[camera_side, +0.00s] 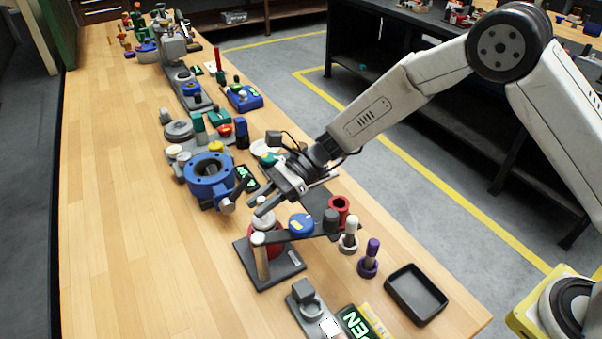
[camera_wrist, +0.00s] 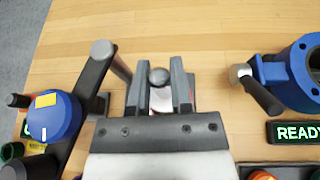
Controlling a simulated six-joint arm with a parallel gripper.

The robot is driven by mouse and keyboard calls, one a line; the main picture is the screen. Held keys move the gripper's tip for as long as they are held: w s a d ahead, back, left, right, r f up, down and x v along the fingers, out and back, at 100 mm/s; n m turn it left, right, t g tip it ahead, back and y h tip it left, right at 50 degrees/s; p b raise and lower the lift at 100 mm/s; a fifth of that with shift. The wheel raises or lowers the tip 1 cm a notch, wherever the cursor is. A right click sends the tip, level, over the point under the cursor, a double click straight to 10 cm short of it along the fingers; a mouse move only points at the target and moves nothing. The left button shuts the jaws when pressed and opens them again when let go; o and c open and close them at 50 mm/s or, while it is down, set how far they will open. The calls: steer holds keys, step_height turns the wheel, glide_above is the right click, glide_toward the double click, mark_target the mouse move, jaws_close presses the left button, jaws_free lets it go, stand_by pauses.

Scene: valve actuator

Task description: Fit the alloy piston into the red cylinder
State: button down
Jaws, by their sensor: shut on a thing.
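My gripper (camera_side: 262,207) is shut on the alloy piston (camera_side: 264,222), a pale grey rounded part, and points down at the dark base plate (camera_side: 283,273). The red cylinder (camera_side: 276,248) stands on that plate directly below the piston, partly hidden by a post and a dark arm. In the wrist view the piston's round grey top (camera_wrist: 160,77) shows between the two fingers (camera_wrist: 159,64). I cannot tell how far the piston sits inside the cylinder.
A dark swing arm with a blue knob (camera_side: 301,224) stands close beside the gripper, on a metal post (camera_side: 261,258). A blue valve body (camera_side: 209,178) with a lever is behind. A black tray (camera_side: 416,294) lies at the front right. The left of the bench is clear.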

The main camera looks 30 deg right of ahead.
mark_target(265, 224)
steer(key=shift+f, duration=1.2)
steer(key=shift+f, duration=1.95)
stand_by(1.2)
steer(key=shift+c, duration=2.2)
jaws_free()
steer(key=shift+d, duration=0.1)
steer(key=v, duration=0.7)
steer(key=shift+d, duration=0.3)
steer(key=shift+r, duration=0.15)
